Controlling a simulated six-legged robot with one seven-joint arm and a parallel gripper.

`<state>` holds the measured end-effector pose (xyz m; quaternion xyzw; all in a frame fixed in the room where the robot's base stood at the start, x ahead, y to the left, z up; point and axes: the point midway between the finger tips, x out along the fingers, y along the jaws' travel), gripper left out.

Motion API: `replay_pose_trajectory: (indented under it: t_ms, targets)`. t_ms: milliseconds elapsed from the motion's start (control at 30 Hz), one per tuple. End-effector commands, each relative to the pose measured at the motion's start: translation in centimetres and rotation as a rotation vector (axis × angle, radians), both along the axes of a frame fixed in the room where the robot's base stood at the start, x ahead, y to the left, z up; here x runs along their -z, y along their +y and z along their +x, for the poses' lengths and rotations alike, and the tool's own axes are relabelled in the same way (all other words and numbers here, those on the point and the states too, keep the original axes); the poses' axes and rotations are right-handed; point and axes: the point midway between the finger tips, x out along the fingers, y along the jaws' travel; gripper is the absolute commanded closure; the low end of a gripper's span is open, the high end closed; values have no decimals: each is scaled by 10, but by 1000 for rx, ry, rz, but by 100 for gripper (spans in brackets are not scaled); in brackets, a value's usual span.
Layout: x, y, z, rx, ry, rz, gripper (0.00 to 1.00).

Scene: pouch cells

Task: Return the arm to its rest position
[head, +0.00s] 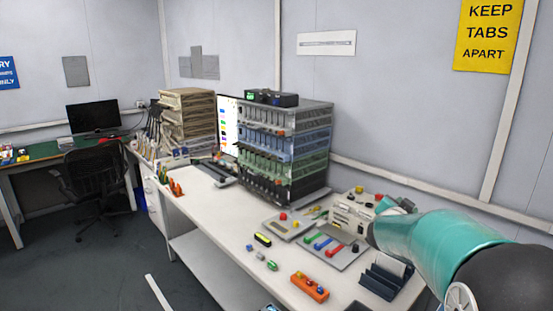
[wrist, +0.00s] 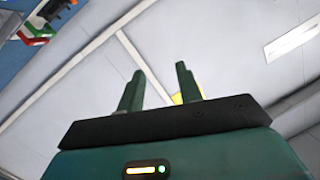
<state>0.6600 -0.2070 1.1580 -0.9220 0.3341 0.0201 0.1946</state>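My gripper (wrist: 159,78) shows in the wrist view with its two dark green fingers standing apart and nothing between them. In the head view my teal arm (head: 440,242) reaches in from the lower right, over the right end of the white workbench (head: 215,215). I cannot make out the fingertips in the head view.
On the bench are a tiered cell rack (head: 285,150), a tray with coloured bars (head: 335,250), an orange block (head: 310,287) and a dark blue slotted holder (head: 383,282) close to my arm. A black chair (head: 95,180) stands at left, with open floor before it.

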Motion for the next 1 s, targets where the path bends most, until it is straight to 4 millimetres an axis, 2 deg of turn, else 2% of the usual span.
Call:
replay_pose_trajectory:
  t_ms: [33, 100, 233, 367, 500, 633, 800, 900, 1000]
  targets:
    - [-15, 23, -7, -85, 8, 9, 65]
    - [-26, 53, -18, -204, 38, 24, 65]
    - [-37, 107, -50, -403, 121, 43, 65]
    - [-37, 153, -96, -571, 236, 52, 65]
    - [-26, 191, -157, -713, 391, 53, 65]
    - [-8, 211, -221, -801, 556, 43, 65]
    - [23, 217, -307, -848, 786, 26, 65]
    - [37, 213, -344, -843, 891, 15, 65]
    - [46, 209, -366, -833, 954, 10, 65]
